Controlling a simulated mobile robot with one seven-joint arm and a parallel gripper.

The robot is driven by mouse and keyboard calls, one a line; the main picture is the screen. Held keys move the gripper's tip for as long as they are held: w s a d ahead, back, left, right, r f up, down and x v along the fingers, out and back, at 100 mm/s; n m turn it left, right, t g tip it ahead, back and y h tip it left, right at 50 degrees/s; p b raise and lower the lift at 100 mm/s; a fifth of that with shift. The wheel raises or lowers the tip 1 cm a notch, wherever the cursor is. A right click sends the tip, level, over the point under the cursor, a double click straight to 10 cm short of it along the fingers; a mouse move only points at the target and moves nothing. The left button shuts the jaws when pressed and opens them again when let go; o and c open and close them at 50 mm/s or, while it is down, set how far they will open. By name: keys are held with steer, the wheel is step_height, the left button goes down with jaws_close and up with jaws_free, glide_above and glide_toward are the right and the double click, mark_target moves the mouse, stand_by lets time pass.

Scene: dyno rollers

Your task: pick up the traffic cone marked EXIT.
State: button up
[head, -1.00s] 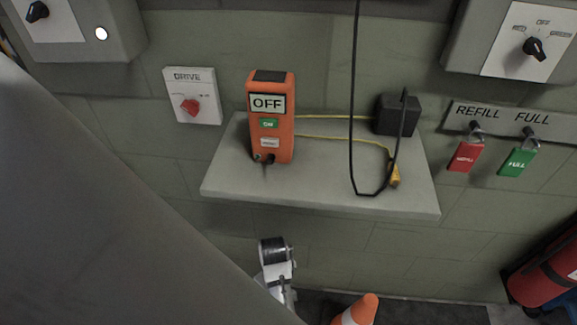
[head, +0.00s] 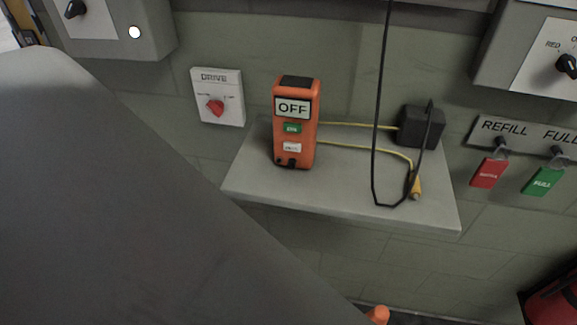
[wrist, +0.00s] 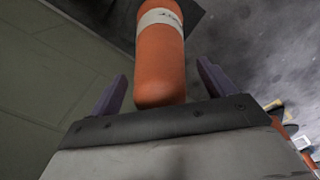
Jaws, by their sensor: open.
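An orange traffic cone (wrist: 160,62) with a white band stands between the two fingers of my gripper (wrist: 162,70) in the wrist view. My gripper is open, with one finger on each side and a visible gap to the cone. In the head view only an orange tip (head: 378,314) shows at the bottom edge; my arm hides the area left of it, and my gripper is not visible there.
A grey shelf (head: 340,195) on the wall holds an orange OFF box (head: 296,125), a black adapter (head: 421,127) and cables. A red extinguisher (head: 552,303) is at lower right. In the wrist view, another orange-and-white object (wrist: 301,143) lies at right, beside bare floor.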

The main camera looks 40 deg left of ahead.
steer(key=shift+f, duration=0.4)
jaws_close()
steer(key=shift+w+a+r, duration=0.1)
stand_by(0.3)
